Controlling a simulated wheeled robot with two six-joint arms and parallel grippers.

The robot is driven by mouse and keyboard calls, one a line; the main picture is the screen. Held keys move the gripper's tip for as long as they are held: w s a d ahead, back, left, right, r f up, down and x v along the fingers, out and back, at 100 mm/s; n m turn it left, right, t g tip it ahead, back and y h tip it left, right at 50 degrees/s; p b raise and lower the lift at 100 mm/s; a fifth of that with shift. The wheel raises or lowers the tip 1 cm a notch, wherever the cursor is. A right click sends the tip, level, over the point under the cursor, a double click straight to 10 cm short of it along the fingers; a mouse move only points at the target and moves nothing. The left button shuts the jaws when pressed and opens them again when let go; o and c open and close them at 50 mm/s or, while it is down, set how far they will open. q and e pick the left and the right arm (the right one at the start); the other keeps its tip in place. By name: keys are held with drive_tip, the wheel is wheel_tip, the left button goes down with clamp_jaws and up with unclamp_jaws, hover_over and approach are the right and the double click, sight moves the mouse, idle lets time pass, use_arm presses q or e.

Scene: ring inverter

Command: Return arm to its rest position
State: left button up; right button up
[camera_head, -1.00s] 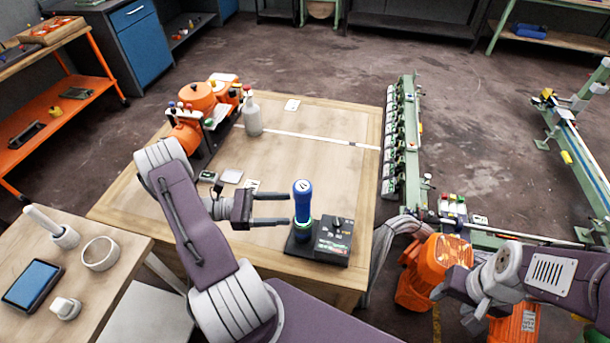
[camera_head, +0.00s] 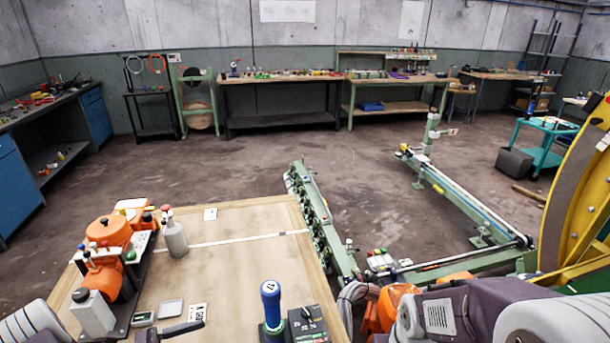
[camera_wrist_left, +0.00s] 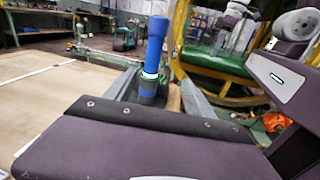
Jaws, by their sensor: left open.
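My left arm (camera_head: 35,325) comes in at the bottom left of the head view. Part of my left gripper (camera_head: 182,329) shows at the bottom edge, left of the upright blue handle (camera_head: 271,300) and apart from it. In the left wrist view my left gripper (camera_wrist_left: 155,68) is open, its grey fingers pointing away from the camera. The blue handle (camera_wrist_left: 155,48) appears between them, beyond the dark wrist plate. My right arm (camera_head: 440,315) is at the bottom right; its gripper cannot be made out.
The wooden table (camera_head: 235,270) bears orange equipment (camera_head: 105,245), a spray bottle (camera_head: 174,236) and small flat items. A black control box (camera_head: 307,325) stands right of the handle. A green rail (camera_head: 312,220) runs along the table's right side. The table's middle is clear.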

use_arm(q)
drive_tip(key=w+d+r+m+g, duration=0.2)
drive_tip(key=d+r+m+g, duration=0.4)
drive_tip(key=d, duration=0.3)
drive_tip(key=s+d+r+m+g+y+p, duration=0.2)
drive_tip(key=s+d+r+m+g+y, duration=0.2)
drive_tip(key=s+d+m+g+y, duration=0.35)
drive_tip(key=s+f+m+t+y, duration=0.3)
drive_tip(key=s+m+y, duration=0.2)
drive_tip(key=y, duration=0.1)
drive_tip(key=w+a+f+m+t+y, duration=0.2)
drive_tip(key=w+a+m+t, duration=0.1)
drive_tip(key=a, duration=0.4)
drive_tip(key=shift+w+f+m+t+y, duration=0.3)
drive_tip(key=shift+w+m+t+y, duration=0.05)
drive_tip(key=shift+w+t, duration=0.45)
use_arm(e)
drive_tip(key=shift+w+d+r, duration=0.15)
drive_tip(key=shift+d+r, duration=0.1)
drive_tip(key=shift+r, duration=0.25)
drive_tip(key=shift+w+d+r, duration=0.15)
drive_tip(key=shift+d+r, duration=0.1)
drive_tip(key=shift+r, duration=0.2)
use_arm(q)
drive_tip(key=shift+s, duration=0.1)
